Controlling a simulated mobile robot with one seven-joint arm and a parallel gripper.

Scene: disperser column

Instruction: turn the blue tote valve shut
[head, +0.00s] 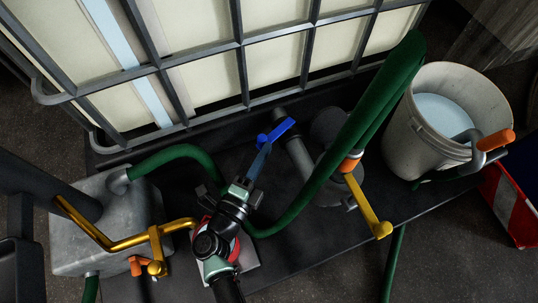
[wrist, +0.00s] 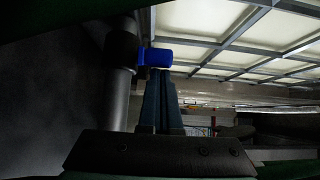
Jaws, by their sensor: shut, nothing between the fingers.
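The blue valve handle (head: 276,131) sits on a dark pipe stub at the foot of the caged tote, in the middle of the head view. It lies slanted, its right end higher in the picture. My gripper (head: 265,148) reaches up to it from below, with its fingertips at the handle's lower left part. In the wrist view the blue handle (wrist: 155,57) shows just beyond the tips of my gripper (wrist: 158,76). The fingers are together and hold nothing. I cannot tell whether the tips touch the handle.
The tote cage (head: 243,60) stands behind the valve. A green hose (head: 350,150) arches close by on the right, near a yellow lever (head: 367,205). A white bucket (head: 405,130) stands at the right. A grey box (head: 100,225) and yellow pipe (head: 125,242) are at left.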

